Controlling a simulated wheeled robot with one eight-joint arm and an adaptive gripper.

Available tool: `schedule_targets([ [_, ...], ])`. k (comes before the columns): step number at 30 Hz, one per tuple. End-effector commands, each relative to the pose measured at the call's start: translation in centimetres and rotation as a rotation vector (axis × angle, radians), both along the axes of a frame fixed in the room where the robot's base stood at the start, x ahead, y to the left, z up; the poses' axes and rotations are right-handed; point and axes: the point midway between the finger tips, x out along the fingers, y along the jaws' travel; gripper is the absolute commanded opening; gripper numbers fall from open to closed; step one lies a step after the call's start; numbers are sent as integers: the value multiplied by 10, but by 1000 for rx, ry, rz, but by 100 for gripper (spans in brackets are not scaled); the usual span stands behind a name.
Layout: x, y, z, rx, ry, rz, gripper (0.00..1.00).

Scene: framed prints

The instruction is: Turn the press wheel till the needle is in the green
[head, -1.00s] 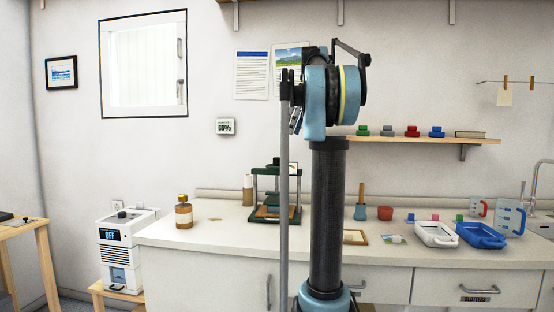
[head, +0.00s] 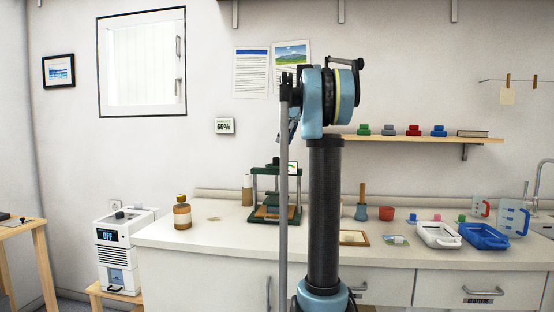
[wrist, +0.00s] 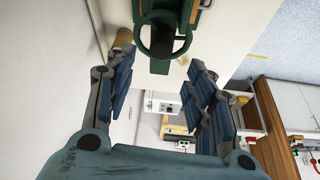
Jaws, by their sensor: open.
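The green press (head: 262,205) stands on the counter in the head view, partly hidden behind my arm. A small white dial (head: 293,168) with some green shows at its top right; its needle is too small to read. In the wrist view the dark green press wheel (wrist: 165,56) is a ring at top centre, below the green press frame (wrist: 203,20) in the picture. My gripper (wrist: 161,62) is open and empty, with one finger on each side of the wheel's lower edge in the picture. I cannot tell whether they touch it. The fingers are mostly hidden in the head view.
A brown bottle (head: 182,215) stands left of the press, and a pale cylinder (head: 247,190) just behind it. The counter (head: 215,240) front is clear.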

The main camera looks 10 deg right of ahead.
Motion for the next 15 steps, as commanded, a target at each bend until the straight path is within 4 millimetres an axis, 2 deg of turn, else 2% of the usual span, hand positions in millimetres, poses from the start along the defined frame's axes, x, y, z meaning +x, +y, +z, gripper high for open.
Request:
schedule_targets([
  [9, 9, 19, -51, 0, 0, 1, 49],
  [15, 13, 26, -70, 0, 0, 1, 49],
])
